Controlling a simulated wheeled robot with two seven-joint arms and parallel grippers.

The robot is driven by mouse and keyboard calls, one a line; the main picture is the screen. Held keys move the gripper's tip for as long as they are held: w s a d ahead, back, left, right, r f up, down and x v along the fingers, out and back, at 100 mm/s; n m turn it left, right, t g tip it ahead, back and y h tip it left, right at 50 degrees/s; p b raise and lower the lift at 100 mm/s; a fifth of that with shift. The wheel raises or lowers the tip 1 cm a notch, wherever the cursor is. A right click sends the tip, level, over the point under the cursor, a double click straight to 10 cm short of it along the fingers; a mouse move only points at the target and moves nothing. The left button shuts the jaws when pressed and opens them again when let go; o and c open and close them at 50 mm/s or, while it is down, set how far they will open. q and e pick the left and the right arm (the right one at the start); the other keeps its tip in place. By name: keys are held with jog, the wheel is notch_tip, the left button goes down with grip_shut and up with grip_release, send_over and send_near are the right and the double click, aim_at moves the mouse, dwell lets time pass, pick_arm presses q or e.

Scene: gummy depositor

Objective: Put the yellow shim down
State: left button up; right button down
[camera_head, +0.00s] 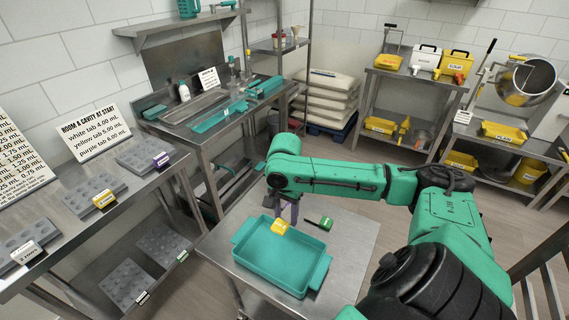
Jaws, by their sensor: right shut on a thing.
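The yellow shim (280,227) is small and block-like and shows just below my right gripper (284,212). My right gripper points down and is shut on it. The shim appears over the far edge of the teal tray (243,262); I cannot tell whether it touches the tray. The tray lies on a steel table (345,265) and looks empty otherwise. My left gripper is not in view.
A green block with a dark handle (325,223) lies on the table right of my gripper. The table's right side is clear. A bench at left holds grey moulds (95,195) with coloured tabs and a sign (90,135).

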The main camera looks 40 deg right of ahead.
aim_at(285, 248)
notch_tip(285, 248, down, 14)
jog(key=shift+r, duration=0.1)
jog(key=shift+a, duration=0.1)
